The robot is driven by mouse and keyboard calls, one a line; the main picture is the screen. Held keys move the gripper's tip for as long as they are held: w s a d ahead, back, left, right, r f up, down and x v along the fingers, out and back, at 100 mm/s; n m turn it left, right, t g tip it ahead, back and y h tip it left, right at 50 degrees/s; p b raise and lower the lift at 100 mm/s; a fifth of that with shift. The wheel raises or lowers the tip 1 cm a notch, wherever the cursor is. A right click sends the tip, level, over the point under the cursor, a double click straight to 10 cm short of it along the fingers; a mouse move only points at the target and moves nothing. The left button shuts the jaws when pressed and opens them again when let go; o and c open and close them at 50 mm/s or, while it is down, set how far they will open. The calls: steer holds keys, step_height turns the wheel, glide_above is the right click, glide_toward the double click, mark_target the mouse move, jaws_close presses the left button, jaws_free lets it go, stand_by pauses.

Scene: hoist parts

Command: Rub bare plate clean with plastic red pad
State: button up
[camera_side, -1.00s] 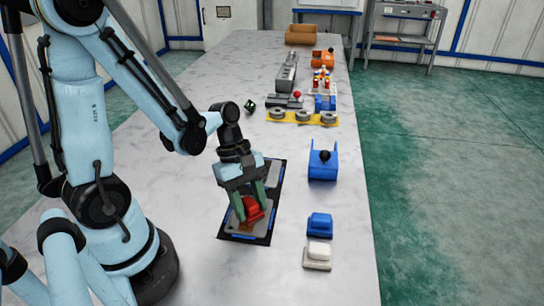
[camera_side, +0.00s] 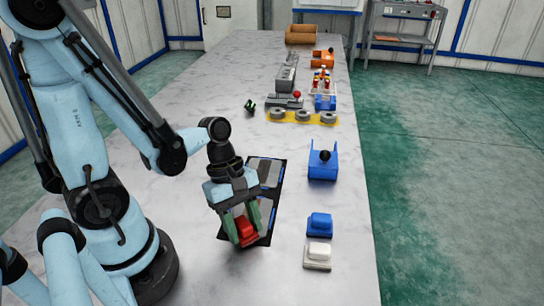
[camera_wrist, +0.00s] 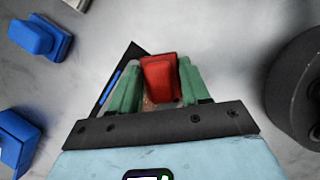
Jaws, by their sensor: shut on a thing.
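The red pad (camera_side: 245,231) is held between the green fingers of my gripper (camera_side: 243,222), over the near end of the plate. It also shows in the wrist view (camera_wrist: 160,79), with a finger on each side. The plates are grey panels in a black frame with blue marks (camera_side: 279,193). The far grey panel (camera_side: 270,172) is in clear view. The near panel is mostly hidden by my gripper and the pad. I cannot tell whether the pad touches the plate.
A blue pad (camera_side: 319,224) and a white pad (camera_side: 318,253) lie to the right of the frame. A blue bracket with a black knob (camera_side: 322,162) stands farther back. A yellow strip with grey rings (camera_side: 302,117) and other parts lie beyond.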

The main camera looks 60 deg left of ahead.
steer(key=shift+s+d, duration=0.15)
steer(key=shift+s, duration=0.1)
steer(key=shift+w+r, duration=0.1)
steer(key=shift+r, duration=2.9)
steer(key=shift+r, duration=1.5)
